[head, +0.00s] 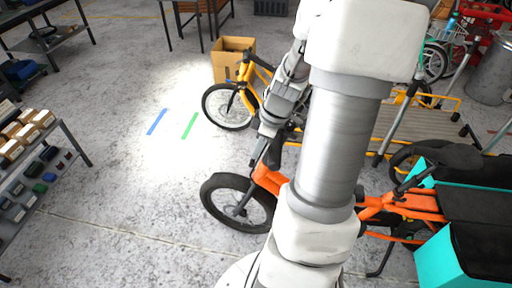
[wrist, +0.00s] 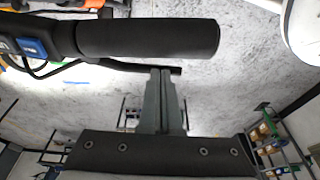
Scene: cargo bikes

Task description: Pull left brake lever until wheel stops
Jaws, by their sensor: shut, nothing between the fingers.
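An orange cargo bike (head: 268,180) stands in the middle of the head view, its front wheel (head: 238,203) at the lower left; my arm covers much of it. In the wrist view a black handlebar grip (wrist: 148,38) runs across the top. A thin black brake lever (wrist: 125,66) lies just below it, apart from the grip. My gripper (wrist: 163,72) is shut, with its two fingers together and empty. The fingertips overlap the lever near its outer end; I cannot tell whether they touch it. Whether the wheel is turning cannot be told.
A yellow bike (head: 244,75) and a cardboard box (head: 232,58) stand behind. A shelf (head: 40,165) with small boxes is at the left. A teal cargo box (head: 440,262) is at the lower right. The floor around the blue and green tape is clear.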

